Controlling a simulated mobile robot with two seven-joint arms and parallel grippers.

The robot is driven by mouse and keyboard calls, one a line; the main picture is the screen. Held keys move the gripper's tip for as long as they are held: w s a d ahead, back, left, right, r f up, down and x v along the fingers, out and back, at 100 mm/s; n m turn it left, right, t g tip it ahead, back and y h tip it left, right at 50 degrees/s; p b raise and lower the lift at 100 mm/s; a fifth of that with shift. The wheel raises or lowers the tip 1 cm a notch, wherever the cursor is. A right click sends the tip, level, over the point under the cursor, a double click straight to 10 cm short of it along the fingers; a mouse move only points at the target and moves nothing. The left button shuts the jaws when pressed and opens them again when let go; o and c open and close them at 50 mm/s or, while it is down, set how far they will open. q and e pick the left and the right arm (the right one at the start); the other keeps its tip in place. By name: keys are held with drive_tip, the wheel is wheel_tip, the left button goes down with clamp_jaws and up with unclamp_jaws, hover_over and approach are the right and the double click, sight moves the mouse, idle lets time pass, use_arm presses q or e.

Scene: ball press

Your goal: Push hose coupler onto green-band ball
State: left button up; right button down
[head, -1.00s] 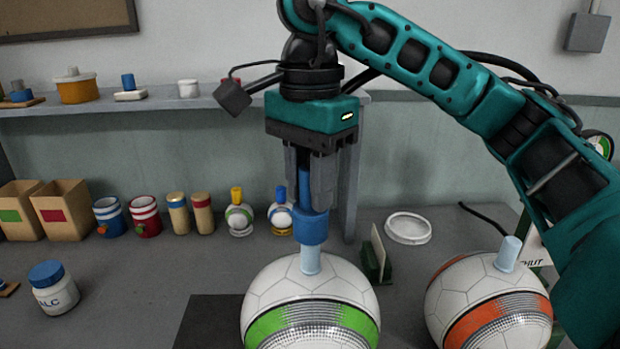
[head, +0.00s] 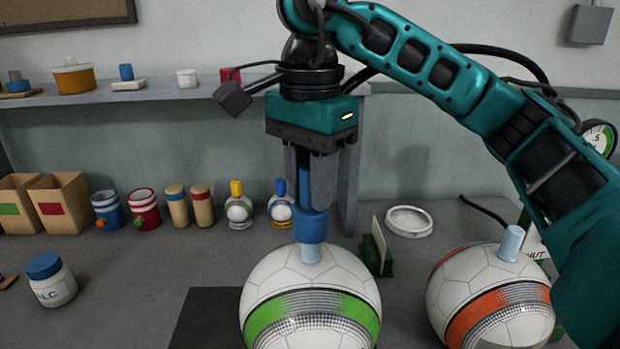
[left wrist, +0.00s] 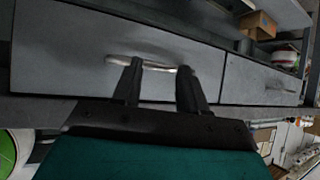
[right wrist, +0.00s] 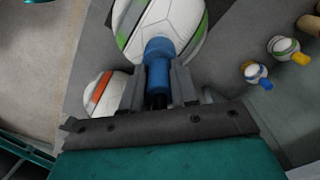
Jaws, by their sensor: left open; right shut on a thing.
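The hose coupler (head: 311,227) is a blue cylinder with a narrower blue upper part. My right gripper (head: 311,200) is shut on that upper part and holds the coupler upright; it also shows in the right wrist view (right wrist: 157,85). The green-band ball (head: 268,275) is white with a green stripe and stands below. Its pale blue stem (head: 311,254) rises from the top, and the coupler's lower end sits at or over the stem's top. How far it covers the stem is hidden. My left gripper (left wrist: 158,72) is open and empty, in front of a grey drawer front.
An orange-band ball (head: 490,300) with a pale stem (head: 511,243) stands to the right. A white ring (head: 409,222) and a green holder (head: 377,250) lie behind. A white jar (head: 52,280) stands at left. Small balls, tins and boxes line the wall.

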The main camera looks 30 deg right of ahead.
sight(310, 225)
use_arm(q)
drive_tip(key=shift+f+b, duration=0.45)
drive_tip(key=shift+b, duration=0.6)
use_arm(e)
drive_tip(key=shift+s+f, duration=0.15)
drive_tip(key=shift+f, duration=1.2)
drive_tip(key=c, duration=0.8)
unclamp_jaws()
use_arm(q)
drive_tip(key=shift+r, duration=0.15)
use_arm(e)
drive_tip(key=shift+r, duration=0.2)
